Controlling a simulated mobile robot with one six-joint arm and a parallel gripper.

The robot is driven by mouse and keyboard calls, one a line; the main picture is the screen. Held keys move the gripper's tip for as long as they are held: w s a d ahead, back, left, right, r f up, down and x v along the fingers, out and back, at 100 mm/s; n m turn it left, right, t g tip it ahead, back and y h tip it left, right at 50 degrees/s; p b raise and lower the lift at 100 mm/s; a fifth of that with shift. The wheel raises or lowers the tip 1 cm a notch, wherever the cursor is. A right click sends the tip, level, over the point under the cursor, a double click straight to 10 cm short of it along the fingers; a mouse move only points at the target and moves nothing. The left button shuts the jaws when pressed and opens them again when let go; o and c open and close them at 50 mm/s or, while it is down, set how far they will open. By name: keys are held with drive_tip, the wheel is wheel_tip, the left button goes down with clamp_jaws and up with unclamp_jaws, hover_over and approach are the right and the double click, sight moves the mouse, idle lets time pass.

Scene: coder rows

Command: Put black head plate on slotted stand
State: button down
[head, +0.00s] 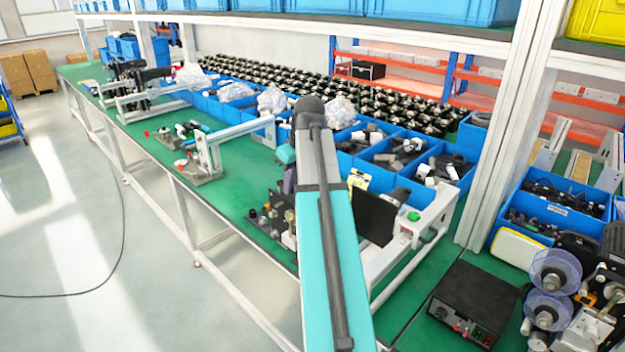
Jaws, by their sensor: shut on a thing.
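A flat, dark plate (376,216), which looks like the black head plate, shows just right of my teal and white arm, tilted above the near end of the green bench. My arm covers its left side.
Small dark parts (271,219) stand on the bench left of my arm. Blue bins (352,162) of parts line the back. A black box (470,305) and a machine with clear reels (553,285) are at the right. Bare green bench (232,202) shows at left.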

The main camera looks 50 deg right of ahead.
drive_tip(key=w+a+f+b, duration=0.2)
drive_tip(key=w+a+f, duration=0.1)
drive_tip(key=a, duration=1)
drive_tip(key=w+a+f+b, duration=0.2)
drive_tip(key=a+f, duration=0.3)
drive_tip(key=a, duration=0.8)
drive_tip(key=w+a+f+b, duration=0.3)
drive_tip(key=a+b, duration=0.1)
drive_tip(key=a, duration=0.9)
drive_tip(key=shift+w+a+f, duration=0.35)
drive_tip(key=shift+a+f, duration=0.05)
